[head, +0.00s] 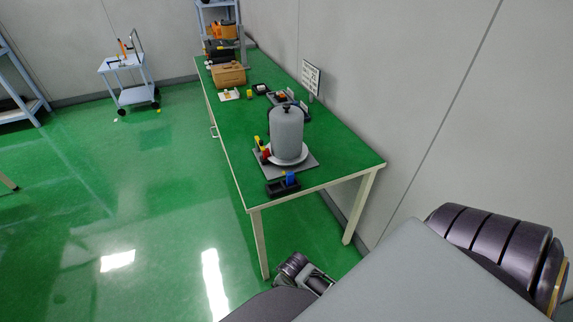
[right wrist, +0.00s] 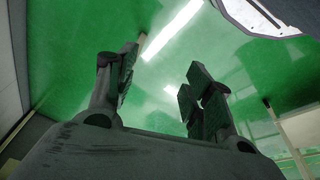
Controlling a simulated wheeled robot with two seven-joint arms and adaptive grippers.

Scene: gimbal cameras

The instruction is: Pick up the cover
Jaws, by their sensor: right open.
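The cover (head: 287,137) is a grey dome with a dark knob on top. It stands upright on a round white plate (head: 302,158) near the front end of the green-topped table (head: 345,155) in the head view. In the right wrist view my right gripper (right wrist: 163,75) is open, its two dark fingers apart with only green floor between them. It is away from the cover, which does not show in that view. My left gripper is in neither view.
A dark holder with a blue piece (head: 290,180) stands in front of the plate, with red and yellow pieces (head: 262,150) to its left. A cardboard box (head: 228,75) and small items are farther back.

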